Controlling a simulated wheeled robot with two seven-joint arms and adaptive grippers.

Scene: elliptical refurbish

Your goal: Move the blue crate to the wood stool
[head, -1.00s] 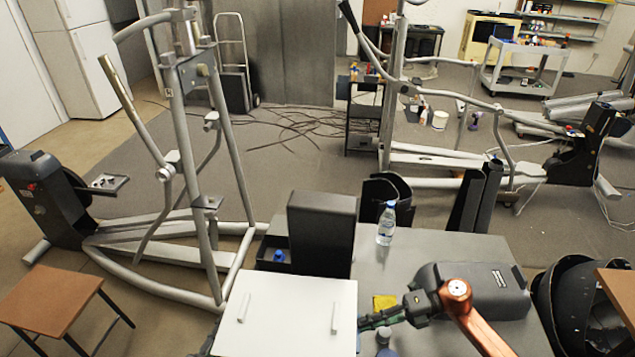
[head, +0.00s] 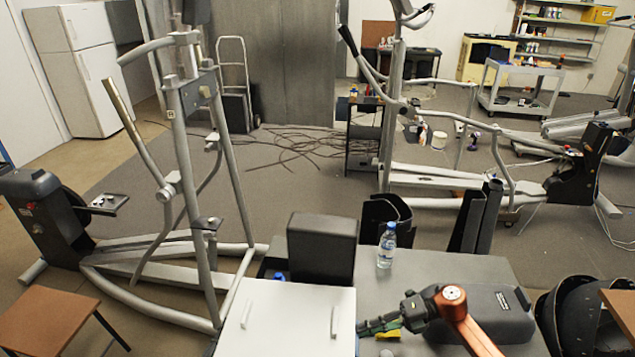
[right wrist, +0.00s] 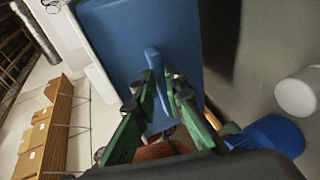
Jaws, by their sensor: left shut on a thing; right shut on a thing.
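The crate's white top (head: 285,318), with two upright handles, fills the bottom middle of the head view. In the right wrist view the blue crate (right wrist: 115,40) shows a blue side with a protruding blue handle and a pale edge. My right gripper (head: 364,328) is at the crate's right side; in the right wrist view its fingers (right wrist: 160,82) are shut on that handle. My left gripper is not seen. A wood stool (head: 42,318) with a brown top and dark legs stands at lower left. Another brown top (head: 618,308) shows at the right edge.
A black block (head: 322,250) stands behind the crate. An elliptical frame (head: 185,200) stands between stool and bench.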

